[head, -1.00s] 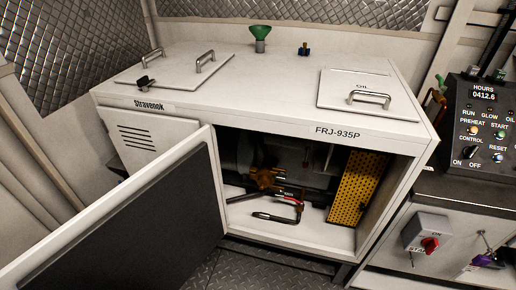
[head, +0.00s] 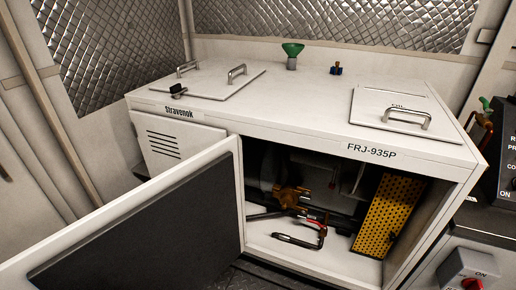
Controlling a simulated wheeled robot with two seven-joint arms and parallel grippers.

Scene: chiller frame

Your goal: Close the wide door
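The wide door (head: 150,225) is a white panel with a dark inner lining. It stands open in the head view, swung out to the left and toward me from its hinge side near the middle of the cabinet front. The white cabinet (head: 300,120) is marked Stravenok and FRJ-935P. Its opening shows a dark interior with machinery, a yellow perforated panel (head: 388,215) and a dark bent handle with red on it (head: 305,238) on the floor. The door's outer face is hidden. Neither of my grippers is in view.
The cabinet top carries two lids with handles, a green funnel (head: 292,52) and a small blue fitting (head: 336,69). A control panel (head: 504,150) and a red rotary switch (head: 472,283) are at the right. A vented panel (head: 170,148) is left of the opening.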

